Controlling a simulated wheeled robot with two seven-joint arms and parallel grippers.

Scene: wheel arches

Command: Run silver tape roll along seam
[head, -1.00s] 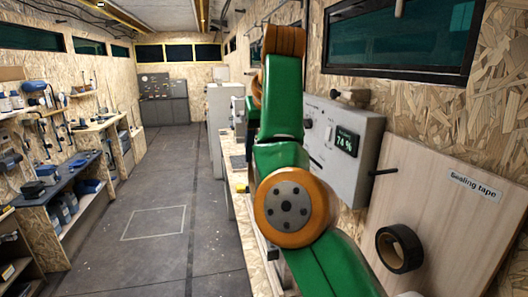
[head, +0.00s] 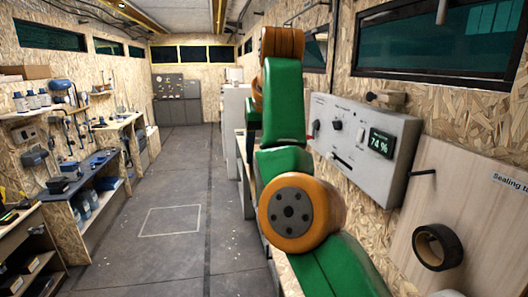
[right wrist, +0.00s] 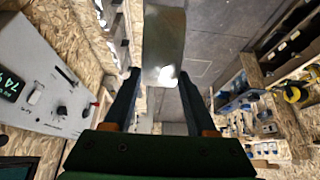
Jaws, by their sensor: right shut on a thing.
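My right gripper (right wrist: 159,75) shows in the right wrist view with its two dark fingers on either side of a flat silver-grey piece (right wrist: 165,35), seen edge-on with a bright glint at its lower end. It is shut on this piece, which looks like the silver tape roll. In the head view my green and orange right arm rises in the middle, and its gripper is hidden. A dark tape roll (head: 416,246) hangs on the pale board (head: 465,190) labelled for sealing tape, apart from my arm. I cannot make out the seam. My left gripper is out of view.
A grey control box (head: 350,118) with knobs and a green 74 % display is on the right wall, close to my arm. A bare peg (head: 422,172) sticks out of the board. Shelves and a bench (head: 90,175) line the left. The floor (head: 175,185) between is clear.

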